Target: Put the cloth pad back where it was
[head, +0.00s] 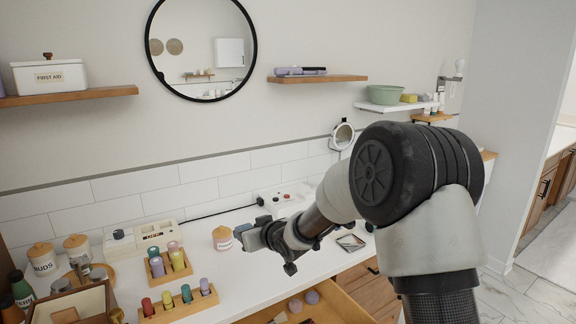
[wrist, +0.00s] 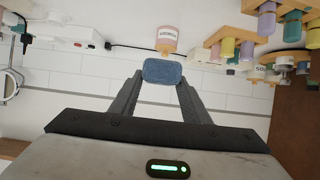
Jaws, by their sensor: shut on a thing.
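The cloth pad is a blue, rounded rectangle (wrist: 163,71), held between the two fingertips of my gripper (wrist: 161,80) in the wrist view. The fingers press on its left and right ends. In the head view my gripper (head: 256,234) hangs above the white counter, to the right of a small labelled jar with a wooden lid (head: 222,238). The pad is hard to make out there. The wrist view looks upside down, with the counter at the top and the tiled wall behind the pad. The pad's former place is not marked in these frames.
Colored bottles stand in wooden racks (head: 180,306) at the counter's front left. An open drawer (head: 345,304) juts out below the counter. A wooden shelf (head: 318,79) holds folded purple and dark items. A white box with switches (head: 282,200) stands against the tiles.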

